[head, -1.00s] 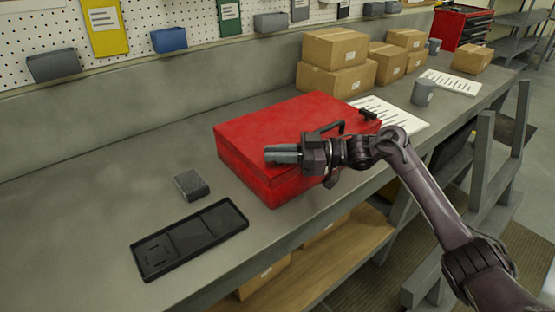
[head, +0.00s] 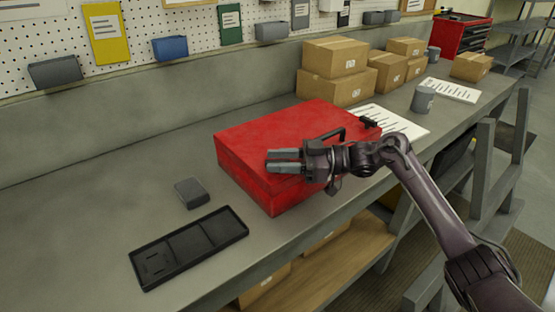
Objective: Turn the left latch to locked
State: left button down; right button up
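A closed red case (head: 265,130) lies on the grey workbench. A black handle (head: 331,133) shows at its front edge, and a black latch (head: 371,122) shows near its right end. My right gripper (head: 283,160) is in front of the left part of the case's front side, its fingers pointing left. The two fingers are apart, with a gap between them, and nothing shows between them. I cannot make out the left latch; the gripper may hide it. Whether the fingers touch the case I cannot tell. My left gripper is not in view.
A black compartment tray (head: 190,246) and a small grey block (head: 192,192) lie left of the case. The bench (head: 90,215) is clear at left.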

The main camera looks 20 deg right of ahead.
jog(key=b+v, duration=0.2)
jog(key=v, duration=0.5)
jog(key=shift+d, duration=0.2)
